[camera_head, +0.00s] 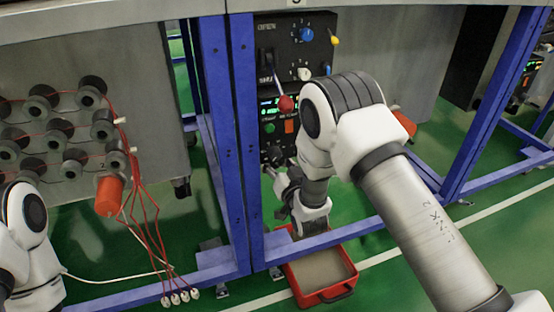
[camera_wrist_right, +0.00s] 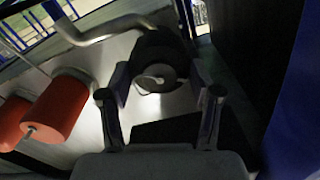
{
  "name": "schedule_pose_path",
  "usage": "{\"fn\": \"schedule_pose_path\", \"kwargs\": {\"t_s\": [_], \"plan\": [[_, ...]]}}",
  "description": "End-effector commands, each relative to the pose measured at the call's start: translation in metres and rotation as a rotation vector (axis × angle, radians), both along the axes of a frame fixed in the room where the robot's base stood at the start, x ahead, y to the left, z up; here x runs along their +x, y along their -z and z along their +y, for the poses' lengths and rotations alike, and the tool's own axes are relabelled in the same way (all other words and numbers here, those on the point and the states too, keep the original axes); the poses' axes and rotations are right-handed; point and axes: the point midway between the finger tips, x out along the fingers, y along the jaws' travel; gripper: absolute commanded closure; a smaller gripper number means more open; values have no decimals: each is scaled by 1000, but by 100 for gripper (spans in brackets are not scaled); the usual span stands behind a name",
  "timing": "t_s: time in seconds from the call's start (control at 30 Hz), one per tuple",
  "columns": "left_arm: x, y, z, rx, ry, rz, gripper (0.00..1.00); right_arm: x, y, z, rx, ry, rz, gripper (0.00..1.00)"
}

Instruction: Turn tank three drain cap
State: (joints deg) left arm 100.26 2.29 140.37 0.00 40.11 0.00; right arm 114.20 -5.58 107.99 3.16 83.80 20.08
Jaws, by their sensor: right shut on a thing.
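In the right wrist view a dark round drain cap (camera_wrist_right: 158,68), with a small light ring or loop on its face, sits between the fingers of my right gripper (camera_wrist_right: 158,92). The gripper is shut on the cap, one finger on each side. In the head view my right gripper (camera_head: 277,184) is low beside the blue post, below the control panel; my own arm hides the cap there. My left arm shows at the lower left, but its gripper is out of the picture. I cannot read a tank number on the cap.
A red tray (camera_head: 325,297) stands on the green floor below my right gripper. Blue posts (camera_head: 244,130) and a black control panel (camera_head: 292,60) with knobs are close by. Orange cylinders (camera_wrist_right: 60,108) and a bent pipe (camera_wrist_right: 115,27) flank the cap. Red cables (camera_head: 150,215) hang at left.

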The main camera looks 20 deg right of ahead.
Motion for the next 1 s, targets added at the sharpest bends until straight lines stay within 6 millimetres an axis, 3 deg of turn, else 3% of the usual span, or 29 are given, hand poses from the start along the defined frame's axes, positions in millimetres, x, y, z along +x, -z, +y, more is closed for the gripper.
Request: {"fn": "schedule_pose_path", "kwargs": {"t_s": [0.5,1.0], "plan": [[0,-44,0,0,0,0,100,0,-3,-2,464,1,16,72],[0,-73,0,0,0,0,100,0,0,-3,884,0,29,72]]}}
